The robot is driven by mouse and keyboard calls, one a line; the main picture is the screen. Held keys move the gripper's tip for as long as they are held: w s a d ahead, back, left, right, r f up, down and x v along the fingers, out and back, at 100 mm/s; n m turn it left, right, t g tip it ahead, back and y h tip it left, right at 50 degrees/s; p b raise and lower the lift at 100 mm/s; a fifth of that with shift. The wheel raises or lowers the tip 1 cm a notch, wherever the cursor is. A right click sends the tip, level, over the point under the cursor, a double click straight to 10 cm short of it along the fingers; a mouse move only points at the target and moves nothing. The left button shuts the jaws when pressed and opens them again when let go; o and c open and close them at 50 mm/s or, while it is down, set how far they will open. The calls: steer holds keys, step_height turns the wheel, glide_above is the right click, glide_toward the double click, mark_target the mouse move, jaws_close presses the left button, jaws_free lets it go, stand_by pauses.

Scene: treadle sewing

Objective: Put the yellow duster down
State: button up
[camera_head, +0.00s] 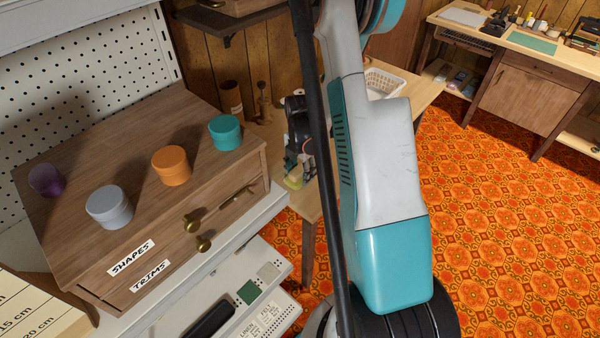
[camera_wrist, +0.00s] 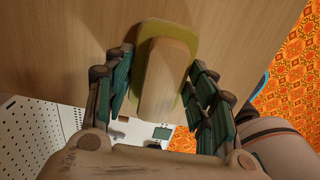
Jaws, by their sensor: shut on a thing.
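The yellow duster (camera_wrist: 165,75) has a pale wooden grip block on a yellow-green pad. In the wrist view my gripper (camera_wrist: 162,82) has its fingers on either side of the wooden block and is shut on it. In the head view the duster's yellow edge (camera_head: 293,182) shows under my gripper (camera_head: 298,162), close to the near left part of a wooden table. My arm hides much of this spot. I cannot tell whether the pad touches the wood behind it in the wrist view.
A drawer cabinet (camera_head: 100,190) labelled SHAPES and TRIMS stands at the left, with purple, grey, orange (camera_head: 171,166) and teal (camera_head: 225,132) round pots on top. A white basket (camera_head: 385,82) sits on the table (camera_head: 425,83) behind my arm. Orange patterned carpet (camera_head: 510,220) is open at right.

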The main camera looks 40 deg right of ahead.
mark_target(300, 168)
steer(key=shift+r, duration=0.1)
steer(key=o, duration=1.2)
step_height(300, 168, up, 12)
steer(key=p, duration=0.4)
steer(key=shift+s, duration=0.15)
